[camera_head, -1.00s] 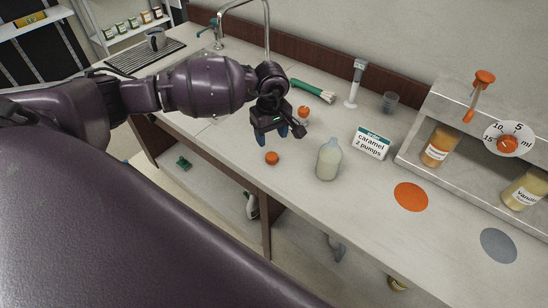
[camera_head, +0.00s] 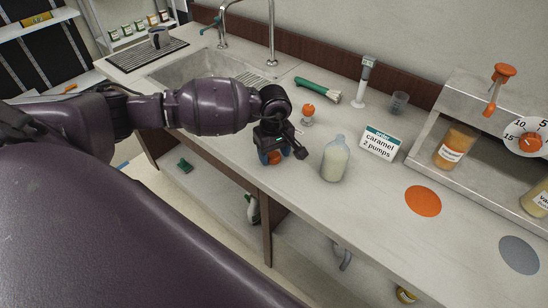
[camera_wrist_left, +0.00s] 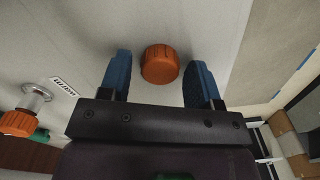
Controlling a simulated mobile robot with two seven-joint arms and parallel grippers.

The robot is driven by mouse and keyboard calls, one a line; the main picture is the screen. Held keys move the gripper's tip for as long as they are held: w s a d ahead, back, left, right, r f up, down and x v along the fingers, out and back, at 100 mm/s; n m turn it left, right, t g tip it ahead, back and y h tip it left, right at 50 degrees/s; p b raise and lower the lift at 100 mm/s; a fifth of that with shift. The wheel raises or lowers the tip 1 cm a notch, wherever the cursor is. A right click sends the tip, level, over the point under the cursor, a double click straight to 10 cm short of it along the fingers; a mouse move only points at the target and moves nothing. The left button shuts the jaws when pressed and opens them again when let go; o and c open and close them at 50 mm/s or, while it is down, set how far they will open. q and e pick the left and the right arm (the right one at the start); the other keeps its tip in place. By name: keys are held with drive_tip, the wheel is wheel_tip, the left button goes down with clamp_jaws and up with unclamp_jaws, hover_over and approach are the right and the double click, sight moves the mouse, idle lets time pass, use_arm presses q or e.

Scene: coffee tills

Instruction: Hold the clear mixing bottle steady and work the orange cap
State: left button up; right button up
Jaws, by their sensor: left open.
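The clear mixing bottle (camera_head: 334,160) stands upright and uncapped-looking on the counter, with pale liquid inside. The orange cap (camera_head: 273,158) lies on the counter to the left of the bottle, near the front edge. My left gripper (camera_head: 272,154) is open and low over the cap. In the left wrist view the cap (camera_wrist_left: 160,64) sits between the two blue fingers (camera_wrist_left: 161,75), with gaps on both sides. My right gripper is in neither view.
A small orange-topped item (camera_head: 308,111) stands behind the gripper. A caramel order card (camera_head: 380,143), a green-handled tool (camera_head: 317,91) and a pump (camera_head: 361,88) stand or lie further back. An orange disc (camera_head: 423,201) marks clear counter at right.

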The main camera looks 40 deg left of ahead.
sight(274, 155)
use_arm(q)
drive_tip(key=shift+c, duration=0.3)
drive_tip(key=c, duration=0.8)
drive_tip(key=shift+r+p, duration=0.95)
drive_tip(key=shift+r, duration=1.25)
drive_tip(key=shift+f, duration=0.1)
